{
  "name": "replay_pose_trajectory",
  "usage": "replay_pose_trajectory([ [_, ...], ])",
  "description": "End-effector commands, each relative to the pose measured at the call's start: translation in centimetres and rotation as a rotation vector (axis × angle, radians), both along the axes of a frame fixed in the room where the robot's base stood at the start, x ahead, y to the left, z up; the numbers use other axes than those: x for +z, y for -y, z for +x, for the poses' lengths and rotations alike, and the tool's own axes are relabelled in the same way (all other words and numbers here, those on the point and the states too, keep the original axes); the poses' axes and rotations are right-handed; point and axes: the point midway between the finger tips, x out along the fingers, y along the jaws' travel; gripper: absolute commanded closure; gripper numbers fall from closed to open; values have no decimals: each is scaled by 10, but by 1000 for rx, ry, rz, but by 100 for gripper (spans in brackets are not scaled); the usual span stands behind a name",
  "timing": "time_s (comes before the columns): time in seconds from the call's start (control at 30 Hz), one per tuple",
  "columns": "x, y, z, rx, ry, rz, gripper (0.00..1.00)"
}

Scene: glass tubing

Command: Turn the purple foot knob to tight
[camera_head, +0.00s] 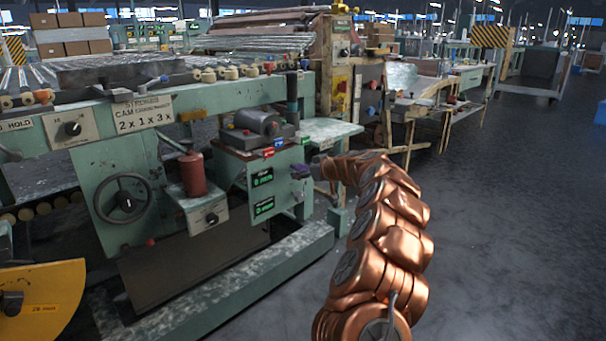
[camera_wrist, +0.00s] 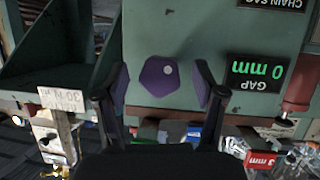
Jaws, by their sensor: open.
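The purple foot knob (camera_wrist: 159,75) shows in the wrist view as a rounded five-sided shape with a pale dot, on a green panel (camera_wrist: 130,40). My gripper (camera_wrist: 162,82) is open, with one dark, purple-tinted finger on each side of the knob and a visible gap on both sides. In the head view the purple knob (camera_head: 300,170) is small, on the right end of the green machine, and my copper arm reaches to it from the right. My gripper's fingers are hard to make out there. How deep they sit around the knob I cannot tell.
A green "GAP 0 mm" display (camera_wrist: 257,72) sits right of the knob, upside down in the wrist view. A red cylinder (camera_head: 193,174) and a handwheel (camera_head: 124,199) are on the machine further left. Open grey floor (camera_head: 500,230) lies to the right.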

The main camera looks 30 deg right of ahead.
Motion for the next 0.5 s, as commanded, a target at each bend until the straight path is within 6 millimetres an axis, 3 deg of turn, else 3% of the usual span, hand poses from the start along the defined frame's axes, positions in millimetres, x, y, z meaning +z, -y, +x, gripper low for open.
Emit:
replay_pose_trajectory([
  [0.5,-3,-2,10,1,1,0,31],
])
